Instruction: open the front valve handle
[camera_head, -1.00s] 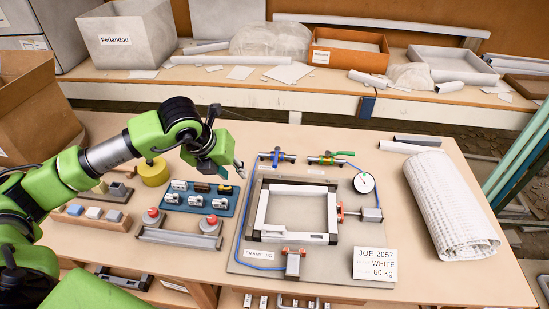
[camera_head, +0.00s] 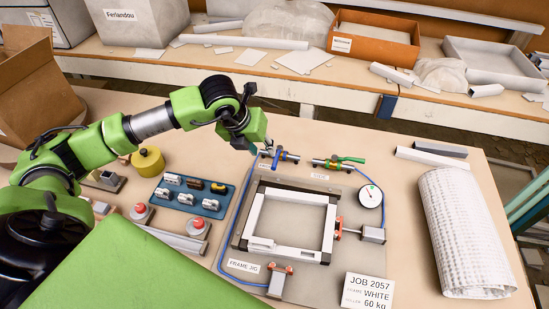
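Two small valves sit at the back edge of the frame jig board. The left valve (camera_head: 283,155) has a blue handle (camera_head: 276,158) that stands crosswise to its body. My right gripper is out of view.
The jig board (camera_head: 315,282) carries a white frame (camera_head: 262,215), clamps, blue hose and a gauge (camera_head: 370,196). A blue tray (camera_head: 186,202) of small parts and a yellow cylinder (camera_head: 147,160) lie left. A white roll (camera_head: 462,235) lies right.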

